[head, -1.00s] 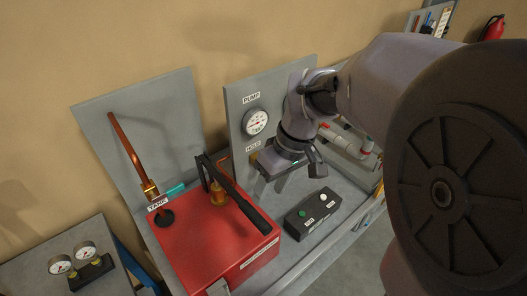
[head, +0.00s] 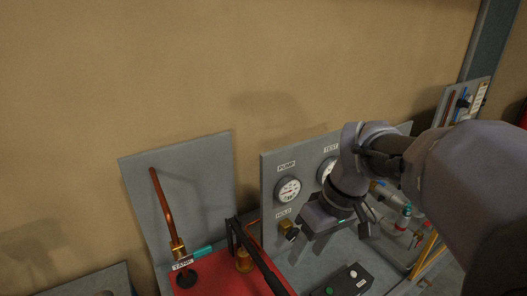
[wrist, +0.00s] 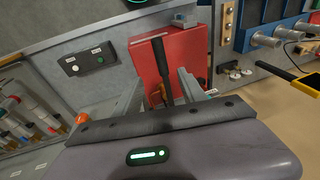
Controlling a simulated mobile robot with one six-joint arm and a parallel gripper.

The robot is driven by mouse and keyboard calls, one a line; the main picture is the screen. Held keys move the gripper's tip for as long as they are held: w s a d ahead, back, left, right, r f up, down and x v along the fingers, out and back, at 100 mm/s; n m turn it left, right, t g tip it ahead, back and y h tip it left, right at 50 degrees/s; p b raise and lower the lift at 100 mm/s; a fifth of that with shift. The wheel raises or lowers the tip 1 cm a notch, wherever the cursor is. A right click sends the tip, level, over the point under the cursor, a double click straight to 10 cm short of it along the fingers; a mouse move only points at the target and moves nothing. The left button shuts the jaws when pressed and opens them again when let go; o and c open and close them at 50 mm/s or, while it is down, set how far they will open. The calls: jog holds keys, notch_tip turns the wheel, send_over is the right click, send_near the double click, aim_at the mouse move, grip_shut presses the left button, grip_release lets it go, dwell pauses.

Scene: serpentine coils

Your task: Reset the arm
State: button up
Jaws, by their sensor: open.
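My gripper (head: 337,238) is in front of the grey gauge panel (head: 270,205), to the right of the red tank box (head: 216,284). Its two fingers stand apart with nothing between them. In the wrist view, my gripper (wrist: 157,84) shows both grey fingers spread, with the red box (wrist: 187,48) and its black pump lever (wrist: 161,60) beyond. The lever also shows in the head view (head: 258,262). My arm is bent and reaches in from the right of the head view.
A button box (head: 343,284) with green and white buttons lies below my gripper. The panel carries a PUMP gauge (head: 288,190) and a HOLD valve (head: 288,230). A copper pipe (head: 165,208) rises at left. Tubing and fittings (head: 403,219) lie right of my gripper. The wall above is bare.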

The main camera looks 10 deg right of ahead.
jog(key=s+a+f+m+b, duration=0.1)
jog(key=f+b, duration=0.2)
jog(key=b, duration=0.1)
jog(key=s+a+f+t+b, duration=0.1)
jog(key=f+b, duration=0.3)
jog(key=s+a+f+m+b, duration=0.1)
jog(key=f+b, duration=0.2)
jog(key=b, duration=0.1)
jog(key=shift+s+a+f+m+t+h, duration=0.2)
jog(key=shift+s+a+m+t+h, duration=0.1)
jog(key=shift+s+a+h, duration=0.1)
jog(key=s+a+f+m+t+b, duration=0.1)
jog(key=s+a+f+m+b, duration=0.1)
jog(key=f+b, duration=0.4)
jog(key=s+a+f+m+t+b, duration=0.2)
jog(key=s+f+m+b, duration=0.1)
jog(key=f+b, duration=0.3)
jog(key=shift+s+a+f, duration=0.15)
jog(key=shift+s, duration=0.7)
